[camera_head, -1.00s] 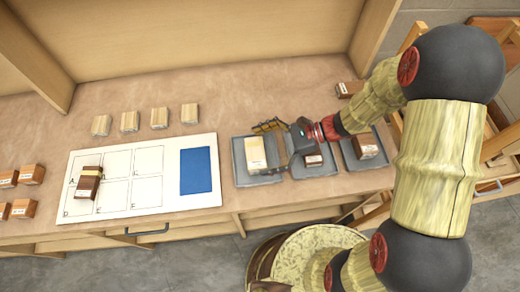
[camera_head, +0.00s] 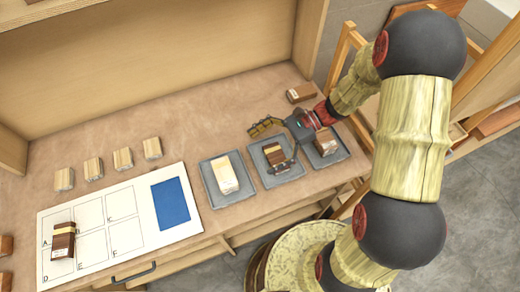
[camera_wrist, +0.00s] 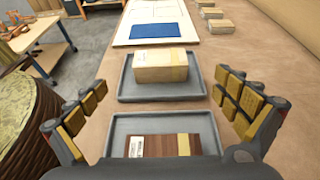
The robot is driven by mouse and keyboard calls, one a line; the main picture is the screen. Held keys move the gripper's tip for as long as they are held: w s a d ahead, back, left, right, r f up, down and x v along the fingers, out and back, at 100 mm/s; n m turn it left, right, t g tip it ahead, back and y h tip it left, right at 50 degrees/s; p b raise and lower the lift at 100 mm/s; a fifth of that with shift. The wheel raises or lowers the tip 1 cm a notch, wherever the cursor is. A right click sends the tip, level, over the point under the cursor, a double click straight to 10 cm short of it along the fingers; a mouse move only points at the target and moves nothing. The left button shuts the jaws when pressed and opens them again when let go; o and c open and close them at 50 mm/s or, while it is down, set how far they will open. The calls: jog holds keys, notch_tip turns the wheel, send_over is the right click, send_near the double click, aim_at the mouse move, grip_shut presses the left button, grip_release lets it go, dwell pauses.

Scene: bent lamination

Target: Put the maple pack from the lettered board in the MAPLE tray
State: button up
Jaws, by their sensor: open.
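My gripper (camera_head: 268,147) is open and empty, over the middle tray (camera_head: 290,177). A pale pack (camera_head: 227,174) with a slightly darker band, which looks like maple, sits in the left grey tray (camera_head: 208,184). In the wrist view the pale pack (camera_wrist: 160,67) lies ahead, between and beyond the open fingers (camera_wrist: 160,92). No pale pack shows on the lettered board (camera_head: 128,254); a dark brown pack with a light stripe (camera_head: 63,240) lies on its left cells. I cannot read the tray labels.
A dark pack with a pale stripe (camera_wrist: 165,145) is in the middle tray, below my gripper. A brown pack (camera_head: 326,142) sits in the right tray (camera_head: 347,152). Several pale blocks (camera_head: 93,167) stand behind the board. Another brown block (camera_head: 300,93) lies behind the trays.

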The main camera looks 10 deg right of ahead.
jog(key=s+d+r+n+t+h, duration=0.4)
jog(key=s+d+r+n+h, duration=0.1)
jog(key=r, duration=0.5)
jog(key=s+d+r+n+t+h, duration=0.4)
jog(key=d+r+n+h, duration=0.3)
jog(key=r+n, duration=0.3)
jog(key=shift+s+r+t+h, duration=0.4)
jog(key=shift+s+h, duration=0.1)
jog(key=shift+s, duration=0.05)
jog(key=shift+c, duration=0.9)
